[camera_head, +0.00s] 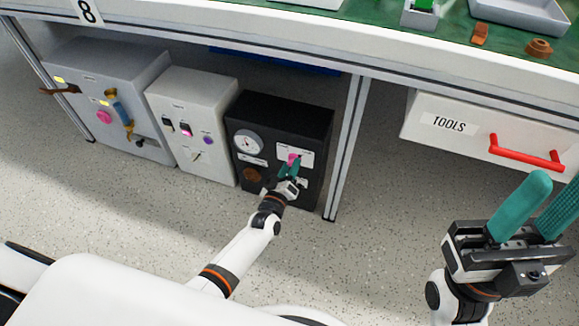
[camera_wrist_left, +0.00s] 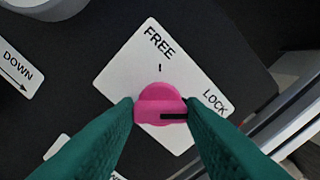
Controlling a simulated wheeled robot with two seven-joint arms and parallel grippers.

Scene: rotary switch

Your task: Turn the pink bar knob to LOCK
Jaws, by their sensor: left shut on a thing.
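The pink bar knob (camera_wrist_left: 160,98) sits on a white label plate (camera_wrist_left: 130,75) with FREE at its upper left and LOCK at its right. A black line on the knob points right, passing just below the word LOCK. My left gripper (camera_wrist_left: 160,110) is shut on the knob, one green finger on each side. In the head view the pink knob (camera_head: 293,158) shows on the black panel box (camera_head: 275,112), partly covered by my left gripper (camera_head: 290,168). My right gripper (camera_head: 556,190) is open and empty at the lower right, far from the box.
The black box also carries a round gauge (camera_head: 248,143) and a brown knob (camera_head: 252,175). Two grey boxes (camera_head: 190,90) with switches stand left of it. A table leg (camera_head: 345,150) rises close on the right. A drawer marked TOOLS (camera_head: 450,125) has a red handle (camera_head: 525,152).

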